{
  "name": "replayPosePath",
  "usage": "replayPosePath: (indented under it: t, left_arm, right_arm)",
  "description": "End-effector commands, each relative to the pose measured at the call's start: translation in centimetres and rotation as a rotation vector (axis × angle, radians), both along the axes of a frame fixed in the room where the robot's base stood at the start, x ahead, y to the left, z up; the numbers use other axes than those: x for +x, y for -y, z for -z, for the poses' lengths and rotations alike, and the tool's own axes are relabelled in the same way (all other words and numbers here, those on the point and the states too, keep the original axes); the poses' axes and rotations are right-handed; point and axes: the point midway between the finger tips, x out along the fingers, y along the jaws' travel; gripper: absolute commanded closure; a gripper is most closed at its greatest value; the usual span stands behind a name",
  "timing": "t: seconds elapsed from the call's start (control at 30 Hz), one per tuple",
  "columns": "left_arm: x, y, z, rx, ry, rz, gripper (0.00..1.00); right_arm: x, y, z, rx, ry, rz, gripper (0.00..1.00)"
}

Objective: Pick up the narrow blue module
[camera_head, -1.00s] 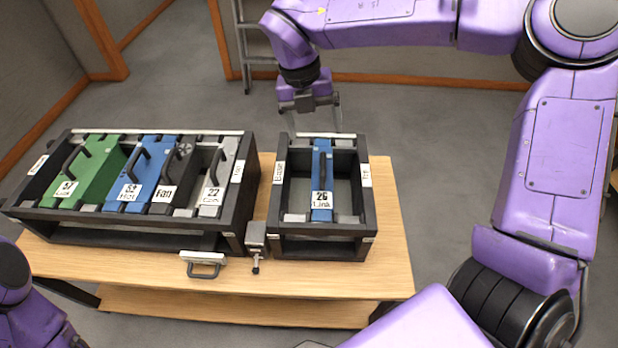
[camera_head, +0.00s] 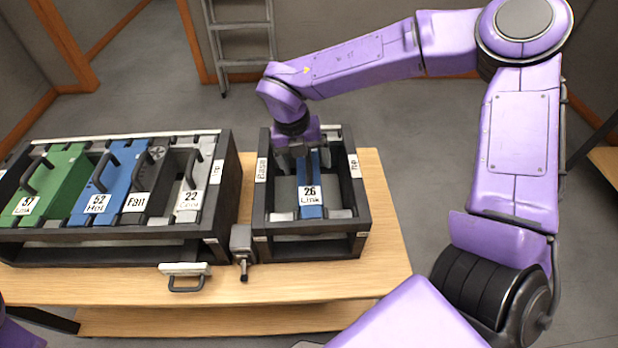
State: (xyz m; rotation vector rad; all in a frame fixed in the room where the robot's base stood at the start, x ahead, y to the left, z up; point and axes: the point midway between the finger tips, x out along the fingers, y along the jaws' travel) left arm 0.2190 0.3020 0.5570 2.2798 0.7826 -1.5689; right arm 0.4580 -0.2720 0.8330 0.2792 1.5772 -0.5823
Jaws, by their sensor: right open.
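The narrow blue module (camera_head: 312,207), labelled "26 Link", sits in the small dark rack (camera_head: 361,205) on the right part of the table. My right gripper (camera_head: 299,172) points down at the far part of this module, over the rack. Its jaws are open. The gripper and wrist hide the module's far end and most of its handle, and I cannot tell whether the fingers touch it. Of my left arm only a purple piece shows at the lower left edge; its gripper is out of view.
A longer dark rack (camera_head: 226,190) on the left holds a green module (camera_head: 53,182), a wider blue module (camera_head: 108,190) marked 52, a fan module and a grey module (camera_head: 193,190). A small clamp (camera_head: 242,245) and a white-topped handle piece (camera_head: 185,272) are at the wooden table's (camera_head: 392,250) front.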

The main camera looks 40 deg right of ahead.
Motion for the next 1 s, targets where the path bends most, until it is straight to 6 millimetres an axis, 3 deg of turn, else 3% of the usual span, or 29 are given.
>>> replayPosePath:
  t: [0.27, 0.53, 1.0]
  left_arm:
    - [0.0, 0.0, 0.0, 0.0, 0.0, 0.0, 0.67]
    - [0.0, 0.0, 0.0, 0.0, 0.0, 0.0, 0.67]
    - [0.0, 0.0, -0.1, 0.0, 0.0, 0.0, 0.67]
  right_arm:
    - [0.0, 0.1, 0.6, 0.0, 0.001, -0.001, 0.12]
    - [0.0, 0.1, 0.6, 0.0, 0.001, -0.001, 1.0]
    - [0.1, 0.0, -0.4, 0.001, 0.005, -0.001, 1.0]
